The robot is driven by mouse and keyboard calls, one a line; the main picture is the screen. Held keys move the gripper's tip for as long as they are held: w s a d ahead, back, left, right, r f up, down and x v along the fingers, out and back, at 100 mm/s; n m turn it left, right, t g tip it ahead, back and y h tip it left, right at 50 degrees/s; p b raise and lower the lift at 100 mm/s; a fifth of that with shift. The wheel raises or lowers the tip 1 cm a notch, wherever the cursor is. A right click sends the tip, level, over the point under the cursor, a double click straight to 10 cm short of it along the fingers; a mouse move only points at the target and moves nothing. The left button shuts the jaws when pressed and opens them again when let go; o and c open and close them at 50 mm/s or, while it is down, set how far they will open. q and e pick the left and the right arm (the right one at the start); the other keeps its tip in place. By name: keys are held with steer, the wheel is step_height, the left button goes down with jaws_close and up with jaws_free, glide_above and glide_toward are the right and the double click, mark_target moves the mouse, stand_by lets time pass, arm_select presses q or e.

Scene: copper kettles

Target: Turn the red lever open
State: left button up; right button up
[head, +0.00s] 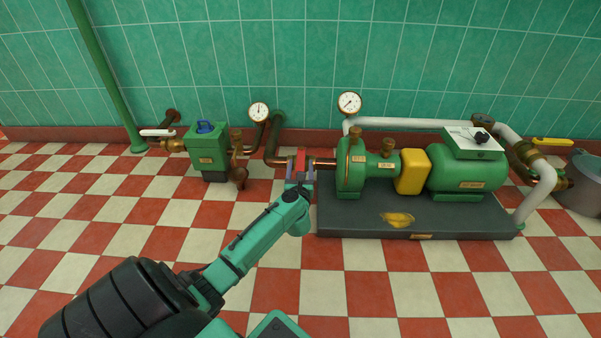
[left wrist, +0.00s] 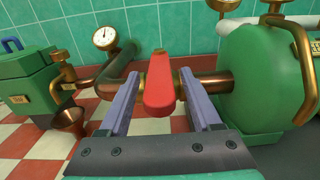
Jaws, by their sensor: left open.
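The red lever (left wrist: 159,88) sits on a brass valve in the copper pipe (left wrist: 212,82). In the left wrist view it points toward the camera, between the two fingers of my left gripper (left wrist: 162,105). The fingers are open, one on each side of the lever, with gaps showing on both sides. In the head view the lever (head: 301,160) shows just beyond my left gripper (head: 300,175), left of the green pump (head: 356,165). My right gripper is not in either view.
The pump and green motor (head: 468,172) stand on a dark base plate (head: 345,222). A green box (head: 206,148) with a blue handle stands to the left. A white lever (head: 157,132) and a yellow lever (head: 551,141) are on other pipes. The checkered floor in front is clear.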

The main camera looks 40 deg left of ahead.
arm_select(q)
steer(key=shift+w+a, duration=0.1)
steer(key=shift+w, duration=0.05)
jaws_close()
stand_by(1.4)
